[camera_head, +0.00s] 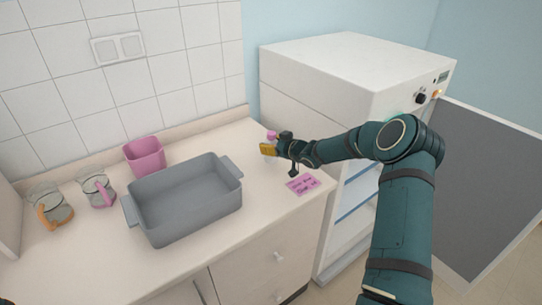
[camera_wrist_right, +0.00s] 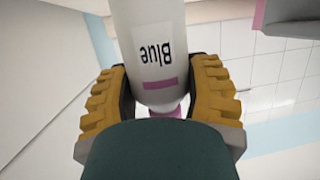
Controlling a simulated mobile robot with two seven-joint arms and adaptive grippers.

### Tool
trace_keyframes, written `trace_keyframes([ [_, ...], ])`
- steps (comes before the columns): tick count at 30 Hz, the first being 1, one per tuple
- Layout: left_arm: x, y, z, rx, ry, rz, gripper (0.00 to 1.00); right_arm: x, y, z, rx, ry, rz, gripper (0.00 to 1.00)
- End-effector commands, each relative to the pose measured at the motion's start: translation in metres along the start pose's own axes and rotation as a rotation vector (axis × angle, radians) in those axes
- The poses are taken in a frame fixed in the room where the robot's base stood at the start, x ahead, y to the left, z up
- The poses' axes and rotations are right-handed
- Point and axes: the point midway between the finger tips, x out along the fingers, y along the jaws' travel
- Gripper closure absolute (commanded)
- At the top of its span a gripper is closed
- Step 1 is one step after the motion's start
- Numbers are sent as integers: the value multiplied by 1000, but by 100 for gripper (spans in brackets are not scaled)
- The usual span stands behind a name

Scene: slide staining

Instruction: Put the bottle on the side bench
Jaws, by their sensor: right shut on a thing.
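The bottle is pale and translucent, with a white label reading "Blue" and a pink band. It fills the top middle of the right wrist view (camera_wrist_right: 152,80), between the two yellow fingers. My right gripper (camera_head: 268,149) is shut on it. In the head view only the bottle's pink top (camera_head: 271,134) shows clearly above the yellow finger; the gripper hides most of the rest. The gripper is over the right end of the pale bench (camera_head: 230,140). I cannot tell whether the bottle's base touches the bench. My left gripper is not in view.
A grey tub (camera_head: 190,205) with two handles stands mid-bench. A pink beaker (camera_head: 146,156) and two glass jugs, one pink-handled (camera_head: 97,188) and one orange-handled (camera_head: 52,208), stand to its left. A pink card (camera_head: 303,184) lies near the bench's right edge. A white cabinet (camera_head: 345,65) stands at right, door open.

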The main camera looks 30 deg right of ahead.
Motion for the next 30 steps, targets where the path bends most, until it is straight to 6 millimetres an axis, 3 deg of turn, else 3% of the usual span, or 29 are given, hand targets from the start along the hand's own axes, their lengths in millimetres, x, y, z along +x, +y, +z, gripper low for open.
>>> trace_keyframes([
  [9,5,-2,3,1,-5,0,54,11,0,34,2,1,0,89],
  [20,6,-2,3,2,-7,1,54,12,0,38,-1,1,0,89],
  [21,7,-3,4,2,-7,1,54,12,0,39,0,0,0,42],
  [23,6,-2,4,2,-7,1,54,12,0,38,0,0,0,20],
  [30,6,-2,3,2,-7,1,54,12,0,38,0,0,0,18],
])
